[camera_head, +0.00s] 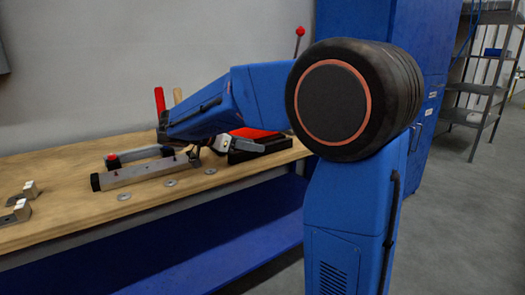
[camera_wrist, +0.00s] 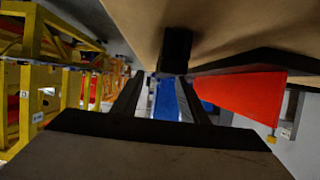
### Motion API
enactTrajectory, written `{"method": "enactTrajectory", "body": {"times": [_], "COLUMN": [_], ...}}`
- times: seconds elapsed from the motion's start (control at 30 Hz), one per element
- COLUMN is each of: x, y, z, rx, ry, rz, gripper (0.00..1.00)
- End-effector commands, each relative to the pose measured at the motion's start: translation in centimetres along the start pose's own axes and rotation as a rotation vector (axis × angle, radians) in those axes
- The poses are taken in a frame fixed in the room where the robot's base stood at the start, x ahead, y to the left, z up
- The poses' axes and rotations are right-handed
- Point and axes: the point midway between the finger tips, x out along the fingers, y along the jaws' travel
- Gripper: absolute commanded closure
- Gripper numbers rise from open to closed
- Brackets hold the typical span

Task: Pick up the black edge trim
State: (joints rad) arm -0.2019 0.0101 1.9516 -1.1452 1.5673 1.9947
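My gripper (camera_wrist: 164,82) shows in the wrist view as two dark fingers with a gap between them. It looks open, and nothing is clearly held. A dark block (camera_wrist: 176,48) stands just beyond the fingertips, under a wooden surface. I cannot tell whether it touches them. In the head view, a black piece with a red top (camera_head: 268,146) lies at the right end of the bench, partly behind my arm. A red panel beside a dark strip (camera_wrist: 245,95) shows right of the fingers in the wrist view. I cannot tell for certain which dark part is the black edge trim.
The wooden bench (camera_head: 60,165) holds a long grey metal bar (camera_head: 140,175), several flat washers and metal blocks (camera_head: 20,203) at left. Red-handled tools stand at the back. A blue cabinet (camera_head: 420,60) and metal shelving are at right. Yellow frames (camera_wrist: 30,100) fill the wrist view's left.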

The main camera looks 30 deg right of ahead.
Motion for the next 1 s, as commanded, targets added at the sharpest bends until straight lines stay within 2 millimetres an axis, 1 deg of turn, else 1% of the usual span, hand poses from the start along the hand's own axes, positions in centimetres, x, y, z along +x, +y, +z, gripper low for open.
{"method": "enactTrajectory", "body": {"times": [0.27,0.5,0.6,0.83,0.87,0.9,0.97,1.0], "x": [1.3,4.5,5.4,5.6,5.6,5.6,5.6,5.6], "y": [-0.1,-0.4,-0.5,-0.5,-0.5,-0.5,-0.5,-0.5], "z": [-0.1,-0.2,-0.2,-0.2,-0.2,-0.2,-0.2,-0.2], "rx": [0.000,0.000,0.000,0.000,0.000,0.000,0.000,0.000], "ry": [0.001,0.000,0.000,0.000,0.000,0.000,0.000,0.000], "rz": [0.002,0.004,0.001,0.000,0.000,0.000,0.000,0.000], "gripper": [0.60,0.60,0.60,0.60,0.63,0.72,0.86,0.96]}}
